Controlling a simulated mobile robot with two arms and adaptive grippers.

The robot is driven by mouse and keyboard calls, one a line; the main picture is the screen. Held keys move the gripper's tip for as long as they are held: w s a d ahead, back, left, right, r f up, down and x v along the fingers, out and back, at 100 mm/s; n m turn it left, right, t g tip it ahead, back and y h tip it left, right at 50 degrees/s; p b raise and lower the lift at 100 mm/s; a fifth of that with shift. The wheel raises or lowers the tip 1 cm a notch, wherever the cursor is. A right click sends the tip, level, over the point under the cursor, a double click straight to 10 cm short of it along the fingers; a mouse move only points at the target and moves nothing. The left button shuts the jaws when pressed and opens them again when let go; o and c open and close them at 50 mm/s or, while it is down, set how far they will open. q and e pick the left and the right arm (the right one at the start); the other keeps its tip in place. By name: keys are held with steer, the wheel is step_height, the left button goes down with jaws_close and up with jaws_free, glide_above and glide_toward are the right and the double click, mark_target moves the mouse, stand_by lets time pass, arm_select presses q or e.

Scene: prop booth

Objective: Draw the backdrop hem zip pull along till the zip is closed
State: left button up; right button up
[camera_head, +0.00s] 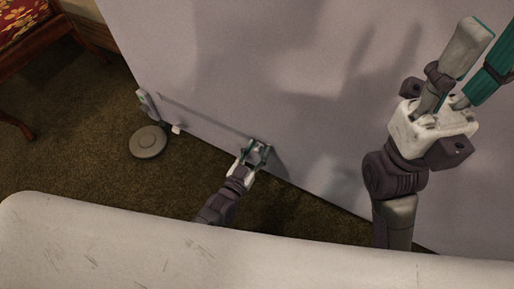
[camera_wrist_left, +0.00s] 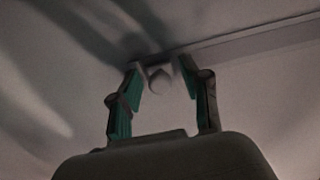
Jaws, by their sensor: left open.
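The grey backdrop (camera_head: 300,60) hangs as a broad sheet, and a thin zip line (camera_head: 205,115) runs along its lower part. In the left wrist view the zip strip (camera_wrist_left: 260,42) leads off to the right. A small pale rounded piece, likely the zip pull (camera_wrist_left: 159,78), sits between the fingertips of my left gripper (camera_wrist_left: 158,70). In the head view my left gripper (camera_head: 258,152) is at the backdrop's lower part, open around that spot; its fingers hide most of the pull. My right gripper (camera_head: 484,52) is raised at the upper right, fingers apart and empty.
A round grey disc base (camera_head: 148,142) stands on the brown carpet (camera_head: 75,140) near the backdrop's left end. A small white block (camera_head: 176,129) is at the hem. A red-cushioned wooden chair (camera_head: 25,35) is at the upper left.

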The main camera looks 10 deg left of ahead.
mark_target(263, 126)
arm_select(q)
step_height(263, 126, up, 10)
stand_by(0.5)
stand_by(0.5)
